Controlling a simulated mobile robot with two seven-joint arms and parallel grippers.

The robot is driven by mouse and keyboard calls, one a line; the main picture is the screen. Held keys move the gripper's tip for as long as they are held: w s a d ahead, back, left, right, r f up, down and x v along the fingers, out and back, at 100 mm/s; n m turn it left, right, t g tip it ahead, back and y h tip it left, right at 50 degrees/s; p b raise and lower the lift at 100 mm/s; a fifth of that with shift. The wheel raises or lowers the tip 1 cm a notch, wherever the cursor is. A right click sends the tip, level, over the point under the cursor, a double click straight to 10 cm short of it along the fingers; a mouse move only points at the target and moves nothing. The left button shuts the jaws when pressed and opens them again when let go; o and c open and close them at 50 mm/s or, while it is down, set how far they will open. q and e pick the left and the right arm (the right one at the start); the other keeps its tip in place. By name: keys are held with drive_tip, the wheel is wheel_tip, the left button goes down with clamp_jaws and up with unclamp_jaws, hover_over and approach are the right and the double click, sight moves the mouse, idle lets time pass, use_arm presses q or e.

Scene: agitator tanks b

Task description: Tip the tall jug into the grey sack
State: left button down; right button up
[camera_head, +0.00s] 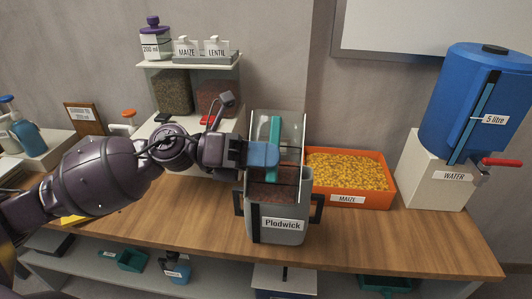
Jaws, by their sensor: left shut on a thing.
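The grey sack (276,238), labelled Plodwick and with black side handles, stands on the wooden bench. Reddish-brown grain shows in its open top. The tall jug (293,128) is clear-walled with a teal upright handle (275,135) and is above and behind the sack's mouth. Some reddish-brown grain shows low in or behind the jug; I cannot tell whether any is pouring. My left gripper (263,155) comes in from the left and is shut on the jug's teal handle. It hides part of the jug. My right gripper is not in view.
An orange bin of maize (350,198) stands close right of the sack. A blue water tank (474,105) with a red tap is farther right. Maize and lentil hoppers (190,90) stand behind my left arm. Bench right of the sack's front is clear.

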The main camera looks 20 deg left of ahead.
use_arm(q)
drive_tip(key=shift+r, duration=0.15)
drive_tip(key=shift+n, duration=0.3)
drive_tip(key=shift+p, duration=0.35)
drive_tip(key=shift+w+r+n+p, duration=0.1)
drive_tip(key=shift+w+n+p, duration=0.05)
drive_tip(key=shift+n+p, duration=0.2)
drive_tip(key=shift+w+n, duration=0.1)
drive_tip(key=shift+n, duration=0.15)
drive_tip(key=shift+w+a+n+p, duration=0.15)
drive_tip(key=shift+n+p, duration=0.25)
drive_tip(key=shift+p, duration=0.3)
